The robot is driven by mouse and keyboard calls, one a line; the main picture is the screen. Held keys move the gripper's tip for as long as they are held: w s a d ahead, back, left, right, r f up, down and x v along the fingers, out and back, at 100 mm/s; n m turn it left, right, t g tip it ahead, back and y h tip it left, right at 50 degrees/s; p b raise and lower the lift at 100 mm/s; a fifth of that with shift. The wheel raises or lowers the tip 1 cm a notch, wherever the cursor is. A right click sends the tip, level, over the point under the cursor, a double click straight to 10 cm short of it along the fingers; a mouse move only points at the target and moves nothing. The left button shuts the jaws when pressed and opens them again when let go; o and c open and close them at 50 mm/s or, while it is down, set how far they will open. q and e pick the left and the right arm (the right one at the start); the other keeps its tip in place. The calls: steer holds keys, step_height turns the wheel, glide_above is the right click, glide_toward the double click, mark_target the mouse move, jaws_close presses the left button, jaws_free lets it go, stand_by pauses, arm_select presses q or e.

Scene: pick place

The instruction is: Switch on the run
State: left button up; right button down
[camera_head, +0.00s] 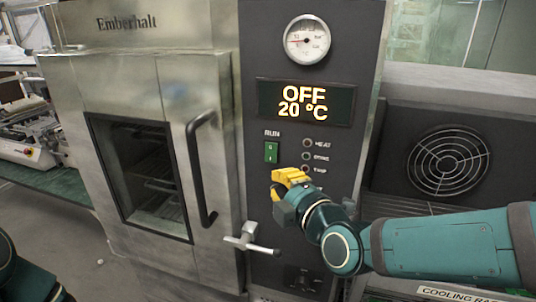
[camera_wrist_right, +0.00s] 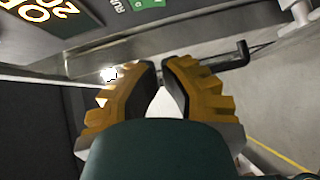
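The RUN switch (camera_head: 272,152) is a small green rocker on the oven's dark control panel, under the label RUN. In the right wrist view part of the green switch (camera_wrist_right: 148,3) shows at the top edge. The display (camera_head: 305,103) reads OFF and 20 °C. My right gripper (camera_head: 276,184) has yellow fingers and is just below the switch, in front of the panel, apart from the switch in the picture. In the wrist view its fingertips (camera_wrist_right: 160,64) almost meet, with nothing held between them. Part of my left arm shows at the lower left; its gripper is out of view.
The oven door (camera_head: 150,175) is closed, with a black vertical handle (camera_head: 200,170) left of the switch. A metal latch lever (camera_head: 250,240) sticks out below. Indicator lamps (camera_head: 306,156) sit right of the switch. A fan grille (camera_head: 448,161) is farther right.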

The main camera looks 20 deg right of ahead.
mark_target(268, 161)
steer(key=w+p, duration=0.1)
steer(key=w, duration=0.2)
steer(key=w+p, duration=0.1)
steer(key=w, duration=0.3)
steer(key=w+f+p, duration=0.1)
steer(key=w, duration=0.3)
steer(key=shift+w+d+p, duration=0.1)
steer(key=shift+d+p, duration=0.25)
arm_select(q)
step_height(268, 161, up, 5)
steer(key=shift+a, duration=0.15)
steer(key=shift+f, duration=0.1)
arm_select(e)
steer(key=shift+f, duration=0.1)
